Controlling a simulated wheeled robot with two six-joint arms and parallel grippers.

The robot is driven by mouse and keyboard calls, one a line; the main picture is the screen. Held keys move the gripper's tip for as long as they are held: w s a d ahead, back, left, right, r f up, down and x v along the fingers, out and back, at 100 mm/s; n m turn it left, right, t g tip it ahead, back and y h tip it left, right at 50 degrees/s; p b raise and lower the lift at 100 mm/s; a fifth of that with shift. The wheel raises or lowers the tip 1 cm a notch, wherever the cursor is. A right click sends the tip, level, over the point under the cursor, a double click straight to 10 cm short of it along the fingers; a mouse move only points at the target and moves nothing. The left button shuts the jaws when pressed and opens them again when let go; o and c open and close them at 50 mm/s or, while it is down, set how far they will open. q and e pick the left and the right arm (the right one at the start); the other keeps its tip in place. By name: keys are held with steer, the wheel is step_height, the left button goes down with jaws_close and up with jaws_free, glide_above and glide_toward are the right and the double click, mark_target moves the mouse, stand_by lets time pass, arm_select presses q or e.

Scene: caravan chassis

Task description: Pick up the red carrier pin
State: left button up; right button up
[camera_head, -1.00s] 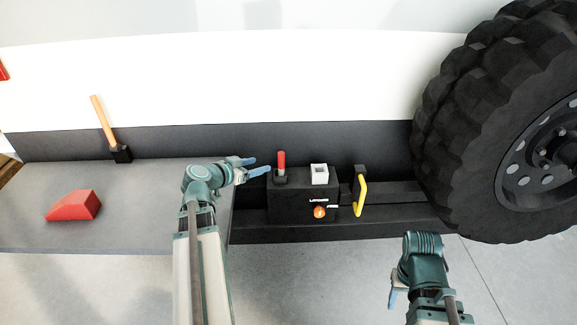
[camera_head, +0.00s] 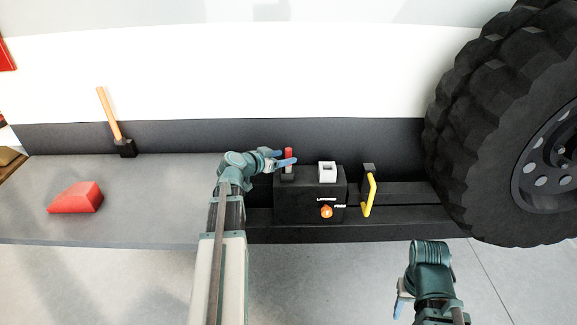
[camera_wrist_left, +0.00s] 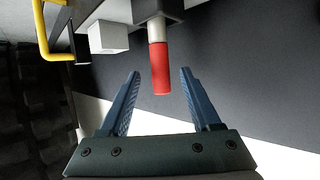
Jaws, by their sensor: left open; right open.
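The red carrier pin (camera_head: 289,153) stands upright on the left part of the black box (camera_head: 295,205). In the left wrist view the red pin (camera_wrist_left: 160,68) has a pale collar at its base and lies between the lines of the two blue fingers. My left gripper (camera_head: 287,157) is open at the pin, with a finger partly in front of it in the head view. In the left wrist view my left gripper (camera_wrist_left: 158,88) shows a gap on both sides of the pin. My right gripper (camera_head: 400,298) is at the lower right, away from the box, open.
A white square block (camera_head: 327,172) and an orange knob (camera_head: 327,211) are on the box. A yellow handle (camera_head: 370,195) is to its right, then a large tyre (camera_head: 490,130). A mallet (camera_head: 112,122) and a red wedge (camera_head: 75,197) are at left.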

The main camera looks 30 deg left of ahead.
mark_target(286, 157)
arm_select(q)
steer(key=b+x, duration=0.1)
steer(key=x, duration=0.2)
steer(key=shift+w+f, duration=0.25)
jaws_close()
